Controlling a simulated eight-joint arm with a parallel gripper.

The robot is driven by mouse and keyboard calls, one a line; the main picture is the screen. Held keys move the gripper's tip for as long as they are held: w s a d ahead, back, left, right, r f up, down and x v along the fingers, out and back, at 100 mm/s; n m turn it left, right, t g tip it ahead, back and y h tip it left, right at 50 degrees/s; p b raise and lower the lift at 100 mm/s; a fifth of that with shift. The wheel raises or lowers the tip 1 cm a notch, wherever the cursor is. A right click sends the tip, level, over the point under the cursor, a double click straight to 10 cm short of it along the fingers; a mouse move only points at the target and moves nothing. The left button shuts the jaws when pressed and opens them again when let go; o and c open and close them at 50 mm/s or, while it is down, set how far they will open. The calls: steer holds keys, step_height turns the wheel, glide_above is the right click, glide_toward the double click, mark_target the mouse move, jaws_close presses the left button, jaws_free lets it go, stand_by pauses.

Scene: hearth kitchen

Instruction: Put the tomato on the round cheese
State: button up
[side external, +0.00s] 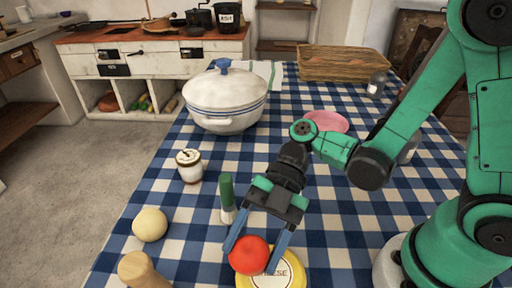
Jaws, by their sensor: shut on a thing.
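The red tomato (249,255) is between the two blue fingers of my gripper (255,252), which is shut on it. The round cheese (283,276) is yellow with a pale label and lies on the table near the bottom edge of the side external view. The tomato overlaps the upper left of the cheese in this view. I cannot tell whether it touches the cheese or is held above it. Part of the cheese is hidden behind the tomato and a finger, and its lower edge is cut off by the frame.
A green and white cylinder (227,199) stands close behind my gripper. A pale round object (150,224), a wooden item (143,271) and a small jar (189,166) are to the left. A white pot (226,98), pink dish (327,121) and wicker basket (343,64) are farther back.

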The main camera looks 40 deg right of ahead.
steer(key=o, duration=1.4)
steer(key=shift+w+d+r+m+t+h, duration=1.1)
steer(key=shift+d+m+t+h, duration=0.8)
steer(key=shift+d+m, duration=1.8)
steer(key=shift+w+d+r+m+t+h, duration=1)
steer(key=shift+d+m+t+h, duration=1.15)
steer(key=shift+m, duration=2.9)
steer(key=shift+w+d+r+m+t+h, duration=0.7)
steer(key=shift+w+d+m+t+h, duration=1)
steer(key=shift+d+m, duration=2.1)
steer(key=shift+s+a+m, duration=0.25)
steer(key=shift+a+m, duration=0.3)
steer(key=shift+a, duration=0.05)
